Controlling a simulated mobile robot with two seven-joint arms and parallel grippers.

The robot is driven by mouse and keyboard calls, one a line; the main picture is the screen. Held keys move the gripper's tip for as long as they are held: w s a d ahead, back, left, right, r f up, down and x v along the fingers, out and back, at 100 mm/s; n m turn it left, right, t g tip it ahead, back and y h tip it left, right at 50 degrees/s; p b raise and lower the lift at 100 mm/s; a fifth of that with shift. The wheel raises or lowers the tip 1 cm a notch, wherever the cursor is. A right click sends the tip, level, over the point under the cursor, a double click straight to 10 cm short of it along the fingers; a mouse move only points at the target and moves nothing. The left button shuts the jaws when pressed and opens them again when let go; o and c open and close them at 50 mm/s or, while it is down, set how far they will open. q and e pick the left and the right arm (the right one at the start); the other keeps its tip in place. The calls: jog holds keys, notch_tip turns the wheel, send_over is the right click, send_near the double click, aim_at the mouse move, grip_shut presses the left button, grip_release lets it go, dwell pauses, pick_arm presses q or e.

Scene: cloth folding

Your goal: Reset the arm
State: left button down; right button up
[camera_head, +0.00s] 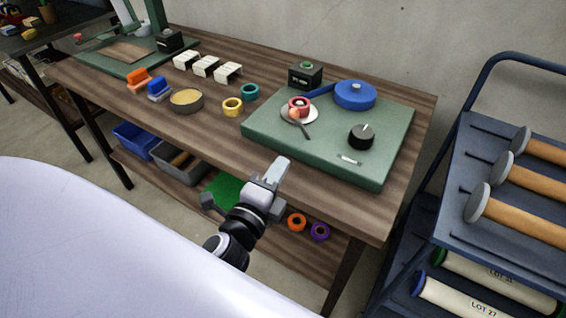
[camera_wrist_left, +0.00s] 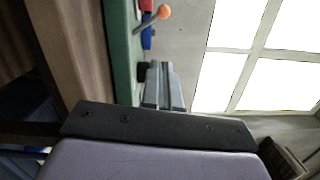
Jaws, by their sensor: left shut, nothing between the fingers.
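My left gripper (camera_head: 283,170) is shut and empty in the head view. It is in front of the wooden table (camera_head: 200,124), near the table's front edge, and points toward the back right. In the left wrist view its closed fingers (camera_wrist_left: 164,88) stand against a grey wall. No cloth shows in either view. My right gripper shows in neither view.
The table's front strip is mostly clear.

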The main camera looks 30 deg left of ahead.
pick_arm(q)
jog(key=shift+s, duration=0.1)
dwell(0.5)
jog(key=s+d+f+n+g+h+p, duration=0.1)
jog(key=s+f+n+g+h, duration=0.1)
jog(key=s+f+n+g, duration=0.2)
jog(key=s+f+n+g+h+p, duration=0.1)
jog(key=s+f+n+g, duration=0.2)
jog(key=s+f+n, duration=0.5)
notch_tip(320, 180, down, 6)
jog(key=n, duration=0.4)
jog(key=shift+s+d+g+h, duration=0.35)
jog(key=shift+d+g+h, duration=0.05)
